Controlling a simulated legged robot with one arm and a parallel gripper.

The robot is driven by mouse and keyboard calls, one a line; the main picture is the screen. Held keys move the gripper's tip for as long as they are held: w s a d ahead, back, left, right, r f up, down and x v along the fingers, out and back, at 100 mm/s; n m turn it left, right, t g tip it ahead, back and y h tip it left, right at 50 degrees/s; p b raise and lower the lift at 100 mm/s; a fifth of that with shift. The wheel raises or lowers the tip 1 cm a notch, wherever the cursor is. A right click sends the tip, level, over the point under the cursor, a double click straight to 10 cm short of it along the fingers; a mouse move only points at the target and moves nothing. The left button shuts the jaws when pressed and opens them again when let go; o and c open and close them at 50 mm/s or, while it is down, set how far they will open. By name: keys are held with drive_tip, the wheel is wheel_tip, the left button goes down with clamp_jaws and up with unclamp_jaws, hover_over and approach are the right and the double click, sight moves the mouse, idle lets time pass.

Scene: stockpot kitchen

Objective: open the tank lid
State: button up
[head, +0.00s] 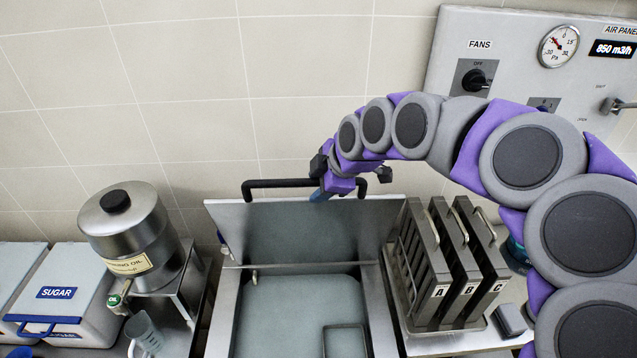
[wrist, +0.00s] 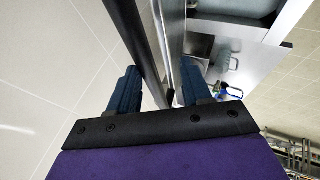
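The tank lid (head: 310,228) is a flat metal panel standing raised, near upright, along the back of the tank (head: 222,318). The tank is uncovered, with pale liquid or a pale floor inside. The black lid handle (head: 272,183) runs along the lid's upper edge. My gripper (head: 322,192) is at the right part of this handle. In the wrist view, the fingers of my gripper (wrist: 158,85) are apart, with the black handle bar (wrist: 135,40) passing between them. The bar lies close to the left finger, and a gap shows toward the right finger.
A cooking oil drum (head: 130,232) on a metal stand and a sugar bin (head: 65,285) are at left. A rack of baskets marked A, B and C (head: 445,265) stands close to the tank's right. A grey control panel (head: 510,60) hangs on the wall above.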

drive_tip(key=v, duration=1.7)
drive_tip(key=shift+p, duration=0.4)
drive_tip(key=shift+d, duration=0.15)
